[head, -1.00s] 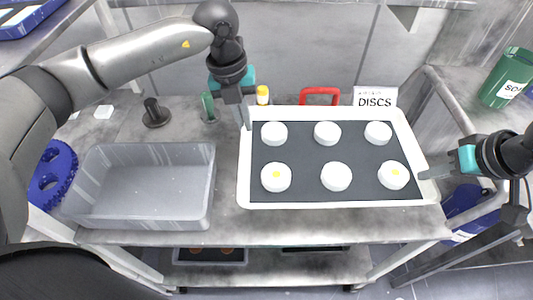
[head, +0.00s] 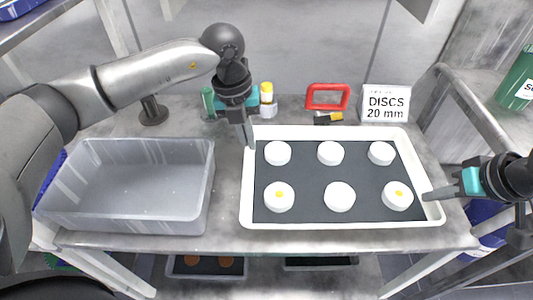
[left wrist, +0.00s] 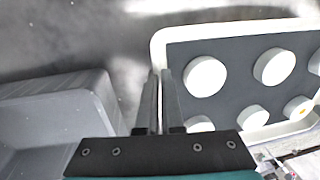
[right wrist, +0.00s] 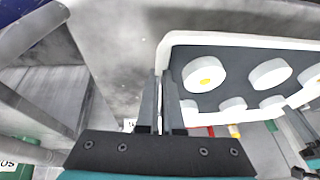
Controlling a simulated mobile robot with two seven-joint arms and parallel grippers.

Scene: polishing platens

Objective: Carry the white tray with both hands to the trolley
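The white tray (head: 340,222) has a dark lining and several white discs (head: 340,196), some with a yellow mark. It is level over the right part of the worktable; I cannot tell whether it touches the top. My left gripper (head: 248,140) is at its left rim. In the left wrist view, the fingers (left wrist: 160,100) are close together with the tray wall (left wrist: 158,55) between them. My right gripper (head: 428,194) is at the right rim, and in the right wrist view its fingers (right wrist: 162,100) close on the rim (right wrist: 163,55). The trolley cannot be identified.
A grey bin (head: 130,225) stands left of the tray. Behind the tray are a red-handled item (head: 328,88), a yellow-capped bottle (head: 267,98) and a DISCS sign (head: 386,103). A rail (head: 470,105) and a green container (head: 515,85) are at the right.

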